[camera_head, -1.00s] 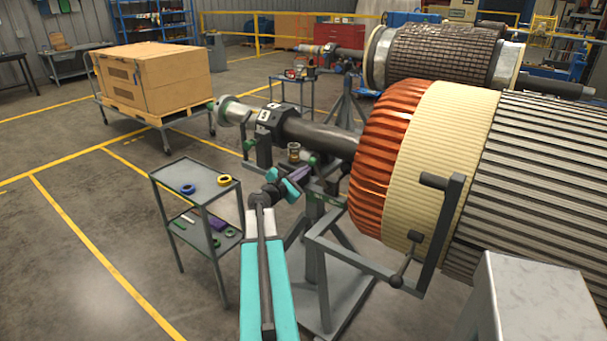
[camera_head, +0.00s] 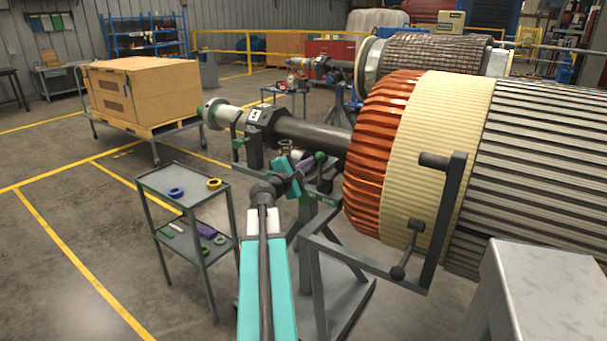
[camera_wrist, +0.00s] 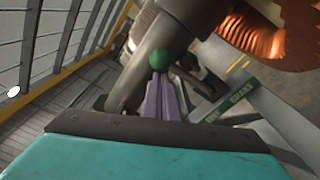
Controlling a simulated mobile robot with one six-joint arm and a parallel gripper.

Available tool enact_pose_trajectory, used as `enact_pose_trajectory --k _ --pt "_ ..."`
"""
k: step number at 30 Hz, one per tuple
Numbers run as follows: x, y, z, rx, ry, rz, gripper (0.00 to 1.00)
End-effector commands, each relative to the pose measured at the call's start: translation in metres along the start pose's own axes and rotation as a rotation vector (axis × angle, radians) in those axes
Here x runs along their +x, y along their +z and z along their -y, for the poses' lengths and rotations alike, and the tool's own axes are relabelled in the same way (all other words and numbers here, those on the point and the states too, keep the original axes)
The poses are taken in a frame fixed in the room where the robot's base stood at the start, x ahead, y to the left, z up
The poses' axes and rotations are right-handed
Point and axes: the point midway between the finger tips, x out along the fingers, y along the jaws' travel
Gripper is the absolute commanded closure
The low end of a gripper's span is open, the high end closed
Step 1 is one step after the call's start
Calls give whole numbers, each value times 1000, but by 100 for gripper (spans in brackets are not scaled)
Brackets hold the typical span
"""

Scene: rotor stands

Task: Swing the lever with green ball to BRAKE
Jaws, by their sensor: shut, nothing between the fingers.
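The lever's green ball (camera_head: 320,157) shows beside the rotor shaft, above the front stand. In the wrist view the green ball (camera_wrist: 160,59) is straight beyond the purple fingertips, at or very near them; I cannot tell if they touch. My gripper (camera_head: 308,172) is shut and empty, its purple fingers (camera_wrist: 160,98) together. The lever's rod is mostly hidden behind the ball and fingers. A green label plate (camera_wrist: 230,107) reading OFF and BRAKE lies right of and below the ball in the wrist view; the plate (camera_head: 322,199) also shows small on the stand.
The copper-ended rotor (camera_head: 400,150) fills the right, its dark shaft (camera_head: 310,135) running above my gripper. A grey stand frame (camera_head: 445,225) stands at right. A two-shelf cart (camera_head: 180,200) with tape rolls is at left. Open floor lies further left.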

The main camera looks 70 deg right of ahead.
Motion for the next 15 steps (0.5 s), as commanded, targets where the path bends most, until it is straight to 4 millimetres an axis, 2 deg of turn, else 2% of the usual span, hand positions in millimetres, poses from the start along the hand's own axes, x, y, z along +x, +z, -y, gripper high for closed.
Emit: enact_pose_trajectory --k 1,15 --pt "-1 2 6 32 3 2 100" --pt "-3 30 17 327 25 1 100"
